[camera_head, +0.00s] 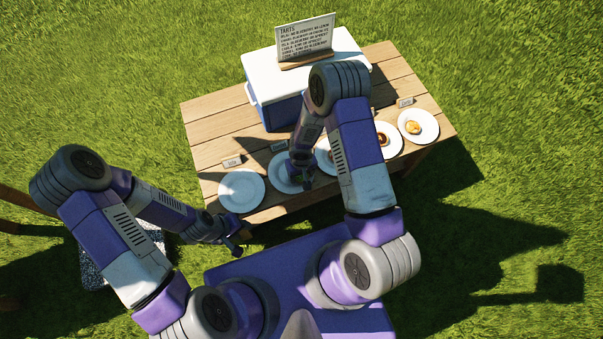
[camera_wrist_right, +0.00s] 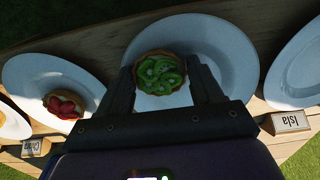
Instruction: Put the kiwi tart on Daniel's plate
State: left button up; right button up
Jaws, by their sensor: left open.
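The kiwi tart (camera_wrist_right: 159,72), topped with green slices, is between the fingers of my right gripper (camera_wrist_right: 160,66) in the right wrist view. It is over or on a white plate (camera_wrist_right: 225,60), off to one side of its middle. The fingertips are at the tart's sides; I cannot tell whether they grip it. In the head view my right gripper (camera_head: 304,174) is at the second plate from the left (camera_head: 283,178), whose card (camera_head: 279,146) is unreadable. I cannot tell whether this is Daniel's plate. My left gripper (camera_head: 238,243) is open in front of the table.
An empty plate (camera_head: 241,191) is at the left end; its card (camera_wrist_right: 290,120) reads Isla. A red-fruit tart (camera_wrist_right: 65,104) sits on the neighbouring plate (camera_wrist_right: 30,75). Plates with tarts (camera_head: 414,127) stand to the right. A cooler (camera_head: 275,75) bears a tart sign (camera_head: 305,38).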

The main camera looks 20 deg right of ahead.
jog(key=o, duration=0.3)
jog(key=shift+r, duration=0.1)
notch_tip(320, 180, up, 10)
jog(key=r+p, duration=0.1)
jog(key=p, duration=0.3)
jog(key=s+a+f+m+y, duration=0.1)
jog(key=s+a+y, duration=0.1)
jog(key=s, duration=0.4)
jog(key=s+a+f+m+y, duration=0.2)
jog(key=s+a, duration=0.1)
jog(key=s, duration=0.3)
jog(key=shift+s+a+t+p, duration=0.15)
jog(key=shift+s+t+p, duration=0.15)
jog(key=shift+p, duration=0.1)
